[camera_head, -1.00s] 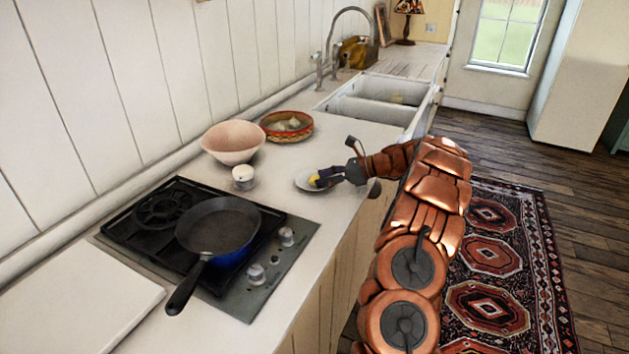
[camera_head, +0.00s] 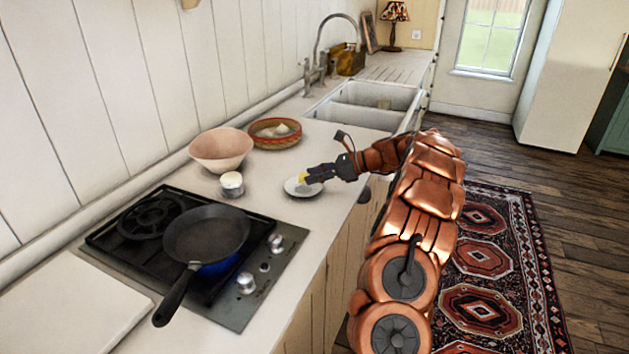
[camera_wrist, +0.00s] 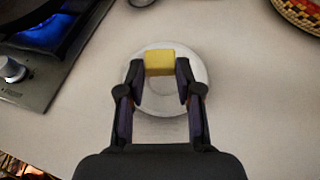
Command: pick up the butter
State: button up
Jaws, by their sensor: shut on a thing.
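The butter is a small yellow block (camera_wrist: 159,62) held between the two fingertips of my gripper (camera_wrist: 160,80) in the wrist view. In the head view the butter (camera_head: 303,177) shows as a small yellow patch at the tip of my gripper (camera_head: 312,178). The white plate (camera_head: 291,189) lies under it on the counter, and its rim (camera_wrist: 203,75) shows around the fingers in the wrist view. My gripper is shut on the butter. I cannot tell how far above the plate the butter is.
The stove (camera_head: 222,310) with a black pan (camera_head: 205,233) is at the left, and a blue flame (camera_wrist: 42,38) burns there. A small white-topped jar (camera_head: 232,184), a pale bowl (camera_head: 221,150) and a patterned basket (camera_head: 275,133) stand behind the plate. The sink (camera_head: 367,106) is farther back.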

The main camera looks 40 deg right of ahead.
jog(key=s+a+b, duration=0.1)
jog(key=s+a, duration=0.1)
jog(key=s, duration=0.2)
jog(key=s+a+r+b, duration=0.1)
jog(key=s+a, duration=0.1)
jog(key=s, duration=0.3)
jog(key=s+a+b, duration=0.1)
jog(key=s+a, duration=0.2)
jog(key=s, duration=0.1)
jog(key=shift+s+r, duration=0.25)
jog(key=shift+s, duration=0.1)
